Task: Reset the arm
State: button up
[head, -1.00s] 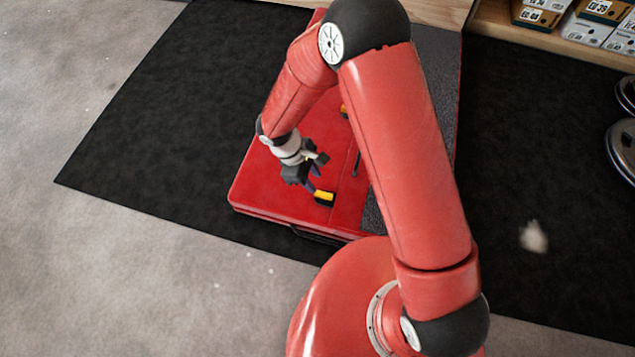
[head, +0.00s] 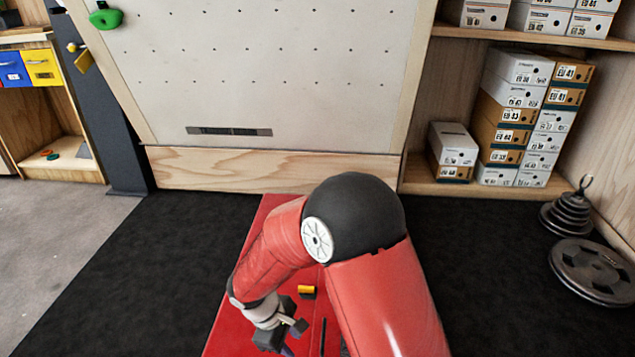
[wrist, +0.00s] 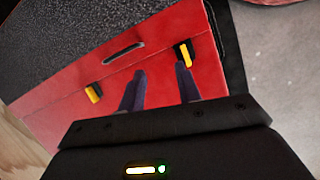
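My gripper (wrist: 160,90) shows in the wrist view with its two dark fingers spread apart and nothing between them. In the head view my gripper (head: 287,345) is low in the picture, over the red crash pad (head: 235,325), and its fingertips are partly cut off by the bottom edge. The red pad also fills much of the wrist view (wrist: 55,110), with two yellow-and-black buckles and a dark handle slot. My bent red arm covers part of the pad in the head view.
A pegboard-like climbing wall (head: 280,70) stands behind the pad. Shelves with stacked shoe boxes (head: 515,110) are at the right, and weight plates (head: 595,270) lie on the black mat (head: 470,280). The mat left of the pad is clear.

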jog(key=d+r+m+t+y+p, duration=0.1)
jog(key=d+r+m, duration=0.1)
jog(key=d+r, duration=0.35)
jog(key=s+d+r+m+p, duration=0.1)
jog(key=d+r+m, duration=0.2)
jog(key=r, duration=0.6)
jog(key=d+r+m+t+y+p, duration=0.1)
jog(key=d+r+m+p, duration=0.1)
jog(key=d+r, duration=0.45)
jog(key=s+d+r+m+t+y+p, duration=0.1)
jog(key=s+d+r+m, duration=0.2)
jog(key=s+r, duration=0.2)
jog(key=s+d+r+m+t+p, duration=0.2)
jog(key=s+d+r+m, duration=0.2)
jog(key=r, duration=0.5)
jog(key=shift+s+m+y, duration=0.3)
jog(key=shift+s+y, duration=0.1)
jog(key=shift+s, duration=0.8)
jog(key=shift+r, duration=0.1)
